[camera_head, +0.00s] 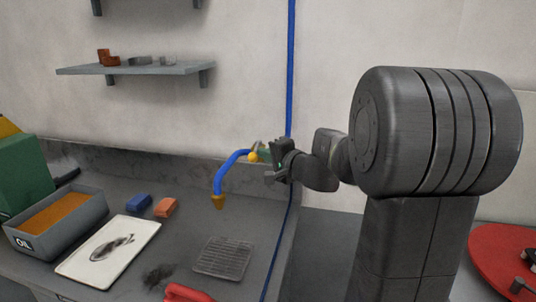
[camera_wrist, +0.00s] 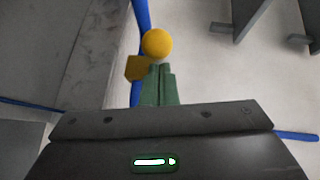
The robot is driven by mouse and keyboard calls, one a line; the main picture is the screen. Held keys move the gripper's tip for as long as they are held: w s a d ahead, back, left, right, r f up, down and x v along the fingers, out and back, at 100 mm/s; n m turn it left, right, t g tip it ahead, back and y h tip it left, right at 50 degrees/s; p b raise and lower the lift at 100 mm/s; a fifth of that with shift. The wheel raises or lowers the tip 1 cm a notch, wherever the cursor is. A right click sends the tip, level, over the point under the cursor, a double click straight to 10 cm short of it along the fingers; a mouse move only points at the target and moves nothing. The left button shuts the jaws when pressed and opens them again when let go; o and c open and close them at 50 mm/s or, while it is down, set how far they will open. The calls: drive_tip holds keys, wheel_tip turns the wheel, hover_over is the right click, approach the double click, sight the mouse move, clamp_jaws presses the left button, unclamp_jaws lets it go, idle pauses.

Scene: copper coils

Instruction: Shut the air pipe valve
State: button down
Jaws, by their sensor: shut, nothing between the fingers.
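The air pipe is a blue hose (camera_head: 232,168) that curves down to a brass-coloured nozzle (camera_head: 218,201) over the workbench. A yellow ball-shaped knob (camera_head: 253,156) sits at the hose's upper end, by the wall; I take it as part of the valve. In the wrist view the yellow knob (camera_wrist: 157,44) is just beyond my fingertips, with a yellow-orange block (camera_wrist: 135,68) and blue pipe (camera_wrist: 138,94) beside it. My gripper (camera_head: 260,149) is close by the knob. Its green fingers (camera_wrist: 158,70) are shut and empty. Whether they touch the knob I cannot tell.
A blue vertical pipe (camera_head: 291,70) runs up the wall. A shelf (camera_head: 135,70) with small parts hangs at upper left. The workbench holds an oil tray (camera_head: 62,236), blue (camera_head: 138,205) and orange (camera_head: 166,207) blocks, a white board (camera_head: 85,262) and a grate (camera_head: 222,258).

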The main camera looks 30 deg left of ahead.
drive_tip(key=s+a+b, duration=0.1)
drive_tip(key=b, duration=0.2)
drive_tip(key=shift+a+f+b, duration=0.15)
drive_tip(key=shift+a+b, duration=0.05)
drive_tip(key=shift+b, duration=0.15)
drive_tip(key=shift+s, duration=0.1)
